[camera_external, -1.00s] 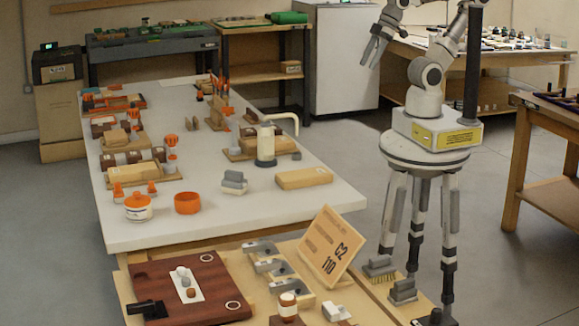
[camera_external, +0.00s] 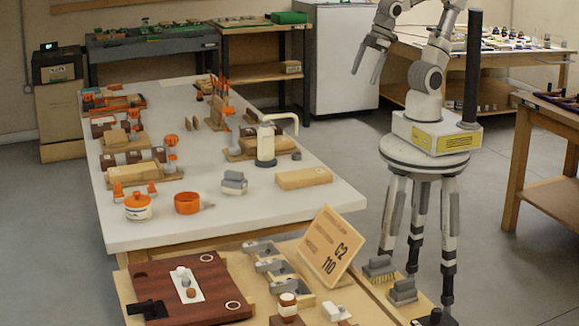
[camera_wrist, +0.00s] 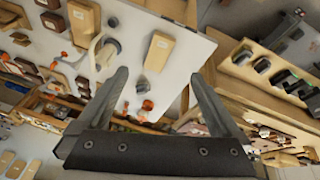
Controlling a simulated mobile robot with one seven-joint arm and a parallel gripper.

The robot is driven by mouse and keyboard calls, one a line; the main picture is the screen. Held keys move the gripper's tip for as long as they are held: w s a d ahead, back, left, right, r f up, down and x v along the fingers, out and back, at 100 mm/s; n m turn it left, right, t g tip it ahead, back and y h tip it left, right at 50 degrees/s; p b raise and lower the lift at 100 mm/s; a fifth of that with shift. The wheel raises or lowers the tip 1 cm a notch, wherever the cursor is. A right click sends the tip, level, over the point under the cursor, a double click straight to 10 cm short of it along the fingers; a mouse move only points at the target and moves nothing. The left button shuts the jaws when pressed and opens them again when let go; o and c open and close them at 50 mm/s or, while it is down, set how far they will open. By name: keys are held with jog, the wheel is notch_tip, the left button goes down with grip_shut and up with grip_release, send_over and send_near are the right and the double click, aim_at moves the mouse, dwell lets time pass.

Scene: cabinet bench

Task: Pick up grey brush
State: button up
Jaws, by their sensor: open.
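A grey brush (camera_external: 379,267) with pale bristles sits on the wooden bench at the lower right of the external view. A second grey brush-like block (camera_external: 402,290) sits just in front of it. A similar grey block (camera_external: 234,181) stands on the white table. My gripper (camera_external: 366,76) is open and empty, high in the air above and behind the bench, well apart from the brushes. In the wrist view my open gripper (camera_wrist: 160,77) has its fingers spread over the scene. Dark grey blocks (camera_wrist: 280,76) show at the right there; I cannot tell which is the brush.
The white table (camera_external: 310,205) carries an orange-lidded pot (camera_external: 138,207), a pale kettle (camera_external: 265,145) and wooden blocks. A tilted wooden sign (camera_external: 331,246) marked C2 110 stands on the front bench, left of the brushes. A dark red board (camera_external: 215,295) lies further left.

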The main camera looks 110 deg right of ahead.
jog(key=w+a+f+n+g+h+b, duration=0.1)
jog(key=w+a+f+n+h+b, duration=0.1)
jog(key=w+a+f+n, duration=0.3)
jog(key=n+t+y+b, duration=0.3)
jog(key=n+t+b, duration=0.65)
jog(key=n, duration=1.85)
send_near(380, 265)
jog(key=shift+t, duration=0.45)
jog(key=w+f, duration=0.1)
jog(key=w+f+b, duration=0.1)
jog(key=w+f, duration=0.1)
jog(key=shift+w+d+f, duration=0.25)
jog(key=shift+d+f, duration=0.05)
jog(key=x, duration=0.1)
jog(key=b+x, duration=0.1)
jog(key=x, duration=0.2)
jog(key=shift+w+d+f+b, duration=0.2)
jog(key=shift+w+d+b, duration=0.05)
jog(key=shift+d+b, duration=0.1)
jog(key=shift+w+a, duration=0.1)
jog(key=shift+w, duration=0.25)
jog(key=c, duration=1.5)
